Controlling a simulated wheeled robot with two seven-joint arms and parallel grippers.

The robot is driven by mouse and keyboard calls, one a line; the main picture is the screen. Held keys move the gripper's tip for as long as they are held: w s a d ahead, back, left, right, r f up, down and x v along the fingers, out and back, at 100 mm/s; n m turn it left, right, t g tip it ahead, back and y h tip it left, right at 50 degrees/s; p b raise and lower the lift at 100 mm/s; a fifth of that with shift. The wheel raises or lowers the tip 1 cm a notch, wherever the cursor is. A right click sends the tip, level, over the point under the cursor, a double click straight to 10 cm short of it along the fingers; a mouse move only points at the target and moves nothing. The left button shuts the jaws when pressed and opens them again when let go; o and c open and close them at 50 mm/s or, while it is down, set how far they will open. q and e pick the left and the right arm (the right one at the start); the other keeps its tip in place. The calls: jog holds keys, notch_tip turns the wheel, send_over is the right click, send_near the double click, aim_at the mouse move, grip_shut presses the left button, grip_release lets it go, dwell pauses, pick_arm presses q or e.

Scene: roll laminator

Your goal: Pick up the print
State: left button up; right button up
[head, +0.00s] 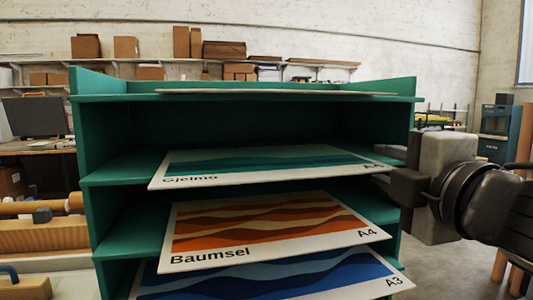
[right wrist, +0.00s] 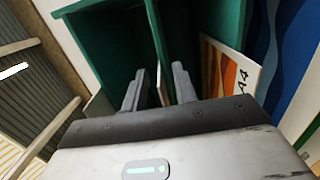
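A green rack (head: 245,86) holds several flat prints with white borders. The teal print labelled Gjelmo (head: 265,165) lies on an upper shelf, its front edge sticking out. The orange print labelled Baumsel, A4 (head: 265,228), lies on the shelf below and also shows in the right wrist view (right wrist: 222,68). A blue A3 print (head: 270,280) lies lowest. My right gripper (head: 397,169) is at the rack's right side, by the right corner of the teal print. In the right wrist view its fingers (right wrist: 158,88) are apart, with a thin print edge between them. My left gripper is out of view.
Another thin sheet (head: 270,92) lies at the rack's top, seen edge-on. The rack's right side wall (head: 411,120) is close to my right gripper. Wall shelves with cardboard boxes (head: 224,50) stand behind. Open floor shows at the right.

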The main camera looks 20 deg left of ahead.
jog(key=shift+w+a, duration=0.1)
jog(key=shift+w, duration=0.05)
grip_shut()
jog(key=shift+r, duration=0.15)
